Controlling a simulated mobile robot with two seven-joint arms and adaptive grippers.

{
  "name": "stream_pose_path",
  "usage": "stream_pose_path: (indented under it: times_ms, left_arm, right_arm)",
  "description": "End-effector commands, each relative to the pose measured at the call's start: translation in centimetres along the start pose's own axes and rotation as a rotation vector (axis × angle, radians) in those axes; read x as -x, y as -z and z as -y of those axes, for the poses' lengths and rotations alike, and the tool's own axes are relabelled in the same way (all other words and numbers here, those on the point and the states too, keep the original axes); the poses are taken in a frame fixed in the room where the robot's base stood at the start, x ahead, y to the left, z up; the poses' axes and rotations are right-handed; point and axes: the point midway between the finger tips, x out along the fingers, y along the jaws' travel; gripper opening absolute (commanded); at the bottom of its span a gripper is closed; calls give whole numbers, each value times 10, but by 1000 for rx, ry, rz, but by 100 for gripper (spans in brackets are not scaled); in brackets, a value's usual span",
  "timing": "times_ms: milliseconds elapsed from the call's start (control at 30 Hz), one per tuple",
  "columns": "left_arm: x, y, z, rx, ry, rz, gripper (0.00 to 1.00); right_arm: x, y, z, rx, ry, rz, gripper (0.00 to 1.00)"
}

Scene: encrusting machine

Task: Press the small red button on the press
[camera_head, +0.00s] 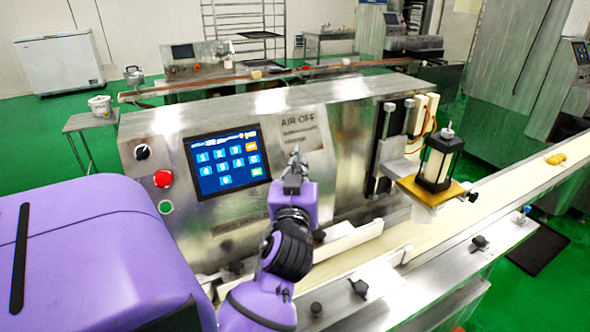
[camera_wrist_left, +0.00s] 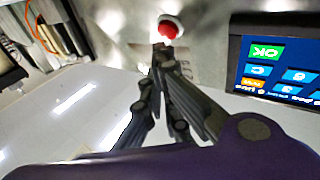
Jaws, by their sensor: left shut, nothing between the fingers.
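A small red button (camera_wrist_left: 168,28) with a pale ring shows at the top of the left wrist view, on the steel face beside the touch screen (camera_wrist_left: 280,68). My left gripper (camera_wrist_left: 159,49) is shut and empty, its tips close to the button; I cannot tell if they touch. In the head view my left gripper (camera_head: 295,158) is in front of the steel press body (camera_head: 345,135), just right of the screen (camera_head: 228,162). That button does not show there, likely hidden behind the gripper. My right gripper is not in view.
A larger red knob (camera_head: 162,179) and a green button (camera_head: 166,207) are left of the screen, below a black dial (camera_head: 142,152). A conveyor belt (camera_head: 395,240) runs below the panel. A black-framed unit (camera_head: 438,160) stands at right over the belt.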

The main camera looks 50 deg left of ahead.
Motion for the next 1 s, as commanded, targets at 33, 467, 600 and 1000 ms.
stream_pose_path:
  times_ms: [33, 467, 600, 1000]
  left_arm:
    - [0, 0, 0, -1, 0, 0, 0]
    - [20, 16, -14, 4, 0, -1, 0]
    - [29, 22, -21, 3, 0, -1, 0]
    - [35, 25, -26, -1, -1, 0, 0]
  right_arm:
    - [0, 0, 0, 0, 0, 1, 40]
    - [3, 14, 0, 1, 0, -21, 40]
    - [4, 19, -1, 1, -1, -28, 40]
    - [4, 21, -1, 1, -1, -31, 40]
